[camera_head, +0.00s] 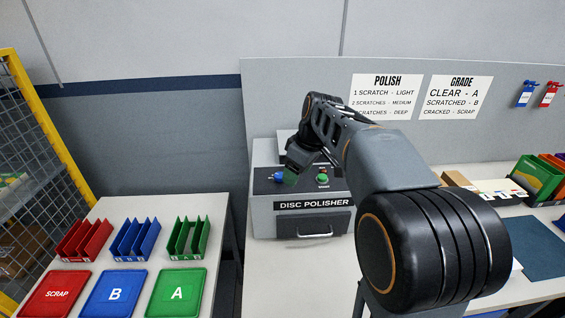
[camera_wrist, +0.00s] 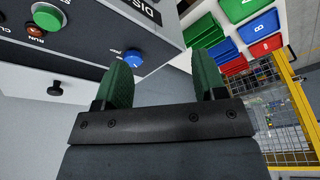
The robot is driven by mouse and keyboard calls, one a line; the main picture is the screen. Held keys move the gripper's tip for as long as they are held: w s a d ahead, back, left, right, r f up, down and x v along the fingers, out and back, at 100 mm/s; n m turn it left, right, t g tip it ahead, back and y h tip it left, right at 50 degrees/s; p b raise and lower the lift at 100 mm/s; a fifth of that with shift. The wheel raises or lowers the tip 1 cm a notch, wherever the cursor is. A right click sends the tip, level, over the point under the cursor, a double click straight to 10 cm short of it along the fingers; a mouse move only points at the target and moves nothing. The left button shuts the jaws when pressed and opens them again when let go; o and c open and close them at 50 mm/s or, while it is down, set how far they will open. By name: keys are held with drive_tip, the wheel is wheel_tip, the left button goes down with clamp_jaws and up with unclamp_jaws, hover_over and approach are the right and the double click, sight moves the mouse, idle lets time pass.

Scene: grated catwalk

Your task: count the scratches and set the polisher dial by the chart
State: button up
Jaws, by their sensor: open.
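The disc polisher (camera_head: 285,222) is a grey box with a labelled front and a drawer handle. Its blue dial (camera_head: 279,177) is on the top left of its panel, and a green button (camera_head: 322,178) is to the right. My gripper (camera_head: 291,176) is over the panel beside the dial. In the wrist view the green fingers (camera_wrist: 163,75) are apart and empty; the blue dial (camera_wrist: 133,58) shows near the left fingertip. The dial's setting is unreadable. The POLISH chart (camera_head: 385,97) reads 1 scratch light, 2 scratches medium; its last line, deep, is partly hidden. No disc with scratches is visible.
A GRADE chart (camera_head: 455,97) hangs to the right. Red, blue and green racks stand behind SCRAP (camera_head: 57,294), B (camera_head: 115,294) and A (camera_head: 177,292) trays on the left table. A yellow-framed mesh cage is at far left. The right bench holds bins and a dark mat (camera_head: 530,247).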

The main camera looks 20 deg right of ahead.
sight(280, 178)
drive_tip(key=w+d+r+n+y+p, duration=0.2)
drive_tip(key=w+d+r+n+p, duration=0.15)
drive_tip(key=w+n, duration=0.4)
drive_tip(key=shift+m+g, duration=0.3)
drive_tip(key=shift+m, duration=0.45)
drive_tip(key=x, duration=0.4)
drive_tip(key=w+x, duration=0.1)
drive_tip(key=x, duration=0.3)
drive_tip(key=w+p+x, duration=0.1)
drive_tip(key=x, duration=0.3)
drive_tip(key=shift+f, duration=0.3)
drive_tip(key=c, duration=0.9)
